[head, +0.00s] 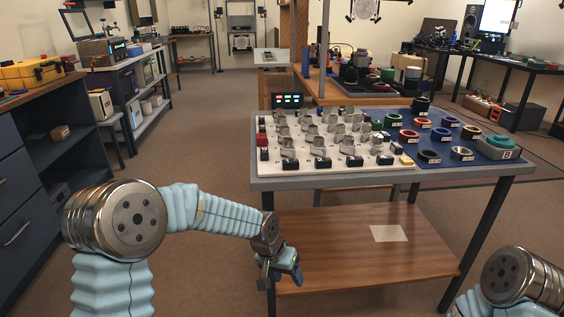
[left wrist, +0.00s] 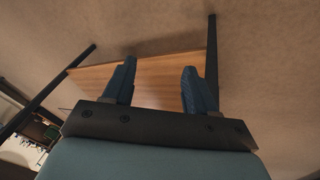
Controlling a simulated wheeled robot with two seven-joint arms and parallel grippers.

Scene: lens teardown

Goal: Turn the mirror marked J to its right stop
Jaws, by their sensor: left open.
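A white board (head: 330,164) on the table carries rows of small grey mirror mounts, such as one mount (head: 289,143) near the front left. Small labels stand beside them, too small to read, so I cannot tell which mirror is marked J. My left gripper (head: 283,280) hangs in front of the table, below the level of its top and apart from the mirrors. In the left wrist view its two blue fingers (left wrist: 159,68) are spread and empty, with the table's lower shelf beyond them. My right gripper is out of view.
The grey-edged table (head: 340,179) has dark legs and a wooden lower shelf (head: 350,245) with a pale sheet (head: 388,233). A blue mat (head: 437,172) with coloured rings lies right of the board. A small dark display (head: 288,100) stands behind. Floor left of the table is clear.

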